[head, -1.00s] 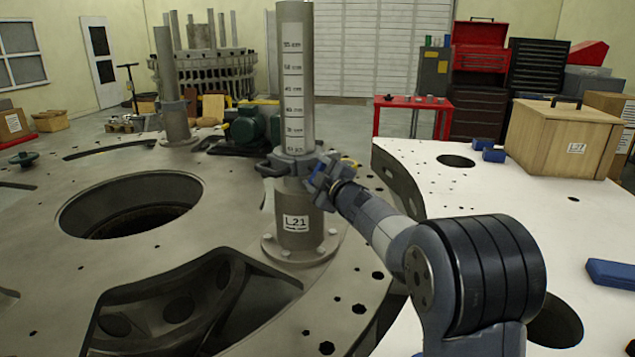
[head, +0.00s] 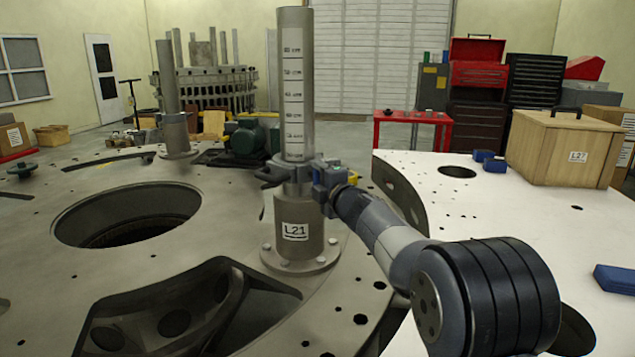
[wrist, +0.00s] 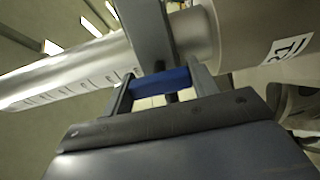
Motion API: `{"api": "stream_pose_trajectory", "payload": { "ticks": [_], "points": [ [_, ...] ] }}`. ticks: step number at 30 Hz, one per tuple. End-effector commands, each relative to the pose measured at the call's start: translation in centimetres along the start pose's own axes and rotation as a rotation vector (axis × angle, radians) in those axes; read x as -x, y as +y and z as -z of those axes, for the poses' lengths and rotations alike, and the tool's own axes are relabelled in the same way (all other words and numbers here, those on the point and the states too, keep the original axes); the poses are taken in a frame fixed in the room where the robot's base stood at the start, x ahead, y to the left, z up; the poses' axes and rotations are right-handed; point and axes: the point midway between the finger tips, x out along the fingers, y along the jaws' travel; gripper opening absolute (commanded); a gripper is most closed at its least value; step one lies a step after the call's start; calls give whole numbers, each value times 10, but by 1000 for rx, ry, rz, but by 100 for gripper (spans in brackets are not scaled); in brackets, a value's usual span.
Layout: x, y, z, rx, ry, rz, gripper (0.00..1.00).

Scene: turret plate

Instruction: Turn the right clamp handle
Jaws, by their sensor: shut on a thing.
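A grey metal post (head: 293,85) with a scale of labels stands on a flanged base marked L21 (head: 295,232). A clamp collar (head: 294,182) goes around the post, with a dark handle (head: 270,176) sticking out to the left. My gripper (head: 325,181) is at the collar's right side and hides most of the right clamp handle in the head view. In the wrist view, the post runs sideways and my gripper's two fingers (wrist: 163,88) are shut on a blue bar, the right clamp handle (wrist: 160,81), in front of the grey clamp arm (wrist: 148,32).
The turret plate (head: 110,290) has a large round hole (head: 128,213) at left and a cut-out pocket (head: 175,310) in front. A white plate (head: 490,215) at right carries a wooden crate (head: 568,145) and blue blocks (head: 490,160). A second post (head: 169,95) stands behind left.

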Motion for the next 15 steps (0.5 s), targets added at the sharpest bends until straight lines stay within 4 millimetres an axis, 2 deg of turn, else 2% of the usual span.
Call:
{"api": "stream_pose_trajectory", "payload": {
  "ticks": [11,12,15],
  "points": [
    [0,0,0,8,1,0,34],
    [0,0,0,9,1,0,59],
    [0,0,0,8,1,0,67]
  ]
}}
